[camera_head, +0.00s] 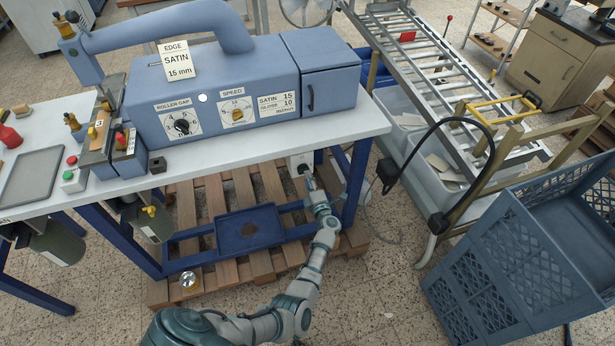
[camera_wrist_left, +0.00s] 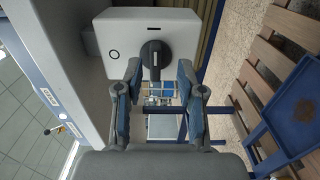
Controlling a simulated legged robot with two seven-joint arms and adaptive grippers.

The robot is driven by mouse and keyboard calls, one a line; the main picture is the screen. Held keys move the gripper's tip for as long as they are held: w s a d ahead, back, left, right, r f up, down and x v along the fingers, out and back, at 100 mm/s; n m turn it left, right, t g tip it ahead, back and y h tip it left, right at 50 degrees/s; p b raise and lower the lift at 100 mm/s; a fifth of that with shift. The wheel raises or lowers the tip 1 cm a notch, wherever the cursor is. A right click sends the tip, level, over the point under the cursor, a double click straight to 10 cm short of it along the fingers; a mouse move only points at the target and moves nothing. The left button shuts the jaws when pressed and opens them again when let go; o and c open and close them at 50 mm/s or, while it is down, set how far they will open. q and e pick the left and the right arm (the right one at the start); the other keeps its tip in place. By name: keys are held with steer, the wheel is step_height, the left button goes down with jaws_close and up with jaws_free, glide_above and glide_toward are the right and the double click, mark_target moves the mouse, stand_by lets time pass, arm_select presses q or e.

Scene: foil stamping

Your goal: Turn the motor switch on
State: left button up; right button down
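The motor switch is a white box (camera_head: 299,163) under the right front edge of the bench. In the left wrist view the box (camera_wrist_left: 180,28) shows a dark rotary knob (camera_wrist_left: 155,52), a circle mark on its left and a short bar mark at its top. The knob's grip bar lies along the picture's vertical. My left gripper (camera_head: 309,181) is in front of the box. In the wrist view its blue-padded fingers (camera_wrist_left: 159,72) are apart, one on each side of the knob's line; I see no clear contact. My right gripper is out of view.
The blue machine (camera_head: 245,75) with dials stands on the white bench (camera_head: 220,150) above. A blue bench leg (camera_head: 357,180) is just right of my gripper. A wooden pallet (camera_head: 205,205) with a blue tray (camera_head: 250,228) lies below. A blue crate (camera_head: 490,265) stands at right.

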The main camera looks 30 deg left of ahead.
arm_select(q)
steer(key=v, duration=0.5)
steer(key=shift+d, duration=0.15)
steer(key=shift+f, duration=0.15)
